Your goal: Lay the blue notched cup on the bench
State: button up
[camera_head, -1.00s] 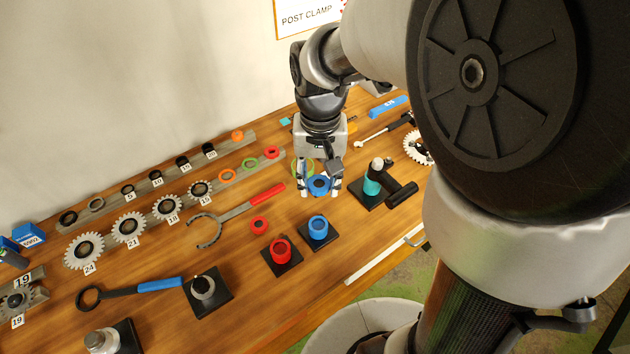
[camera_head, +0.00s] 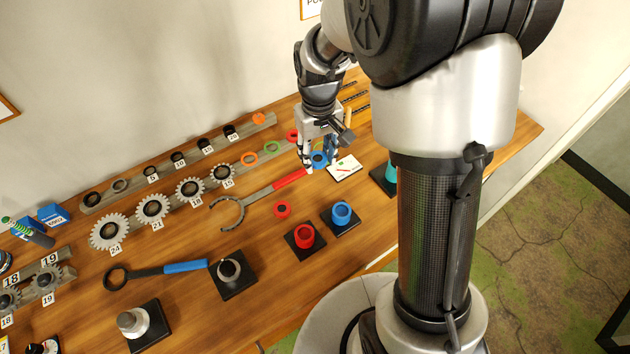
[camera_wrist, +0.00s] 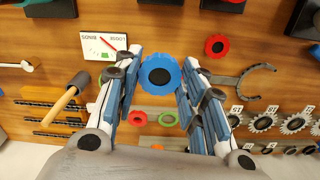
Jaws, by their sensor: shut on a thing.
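My gripper (camera_head: 319,165) is over the back part of the wooden bench (camera_head: 200,312), shut on the blue notched cup (camera_head: 320,158). In the wrist view the cup (camera_wrist: 160,75) shows as a scalloped blue ring with a dark middle, between the two fingertips (camera_wrist: 160,68). It appears held above the bench; the exact gap underneath is hard to tell. Bare wood lies around the spot between a white card (camera_head: 344,168) and a red wrench handle (camera_head: 290,179).
A second blue cup (camera_head: 342,212) and a red cup (camera_head: 303,236) stand on black pads in front. A loose red notched ring (camera_head: 282,210) lies nearby. Gears (camera_head: 190,190) and rings line rails at the left. A teal piece (camera_head: 391,174) is partly hidden behind my arm.

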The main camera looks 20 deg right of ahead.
aim_at(317, 193)
notch_tip(317, 193, down, 13)
jog(key=b, duration=0.2)
jog(key=shift+b, duration=0.35)
jog(key=shift+f, duration=0.2)
jog(key=o, duration=1.1)
jog(key=shift+c, duration=0.2)
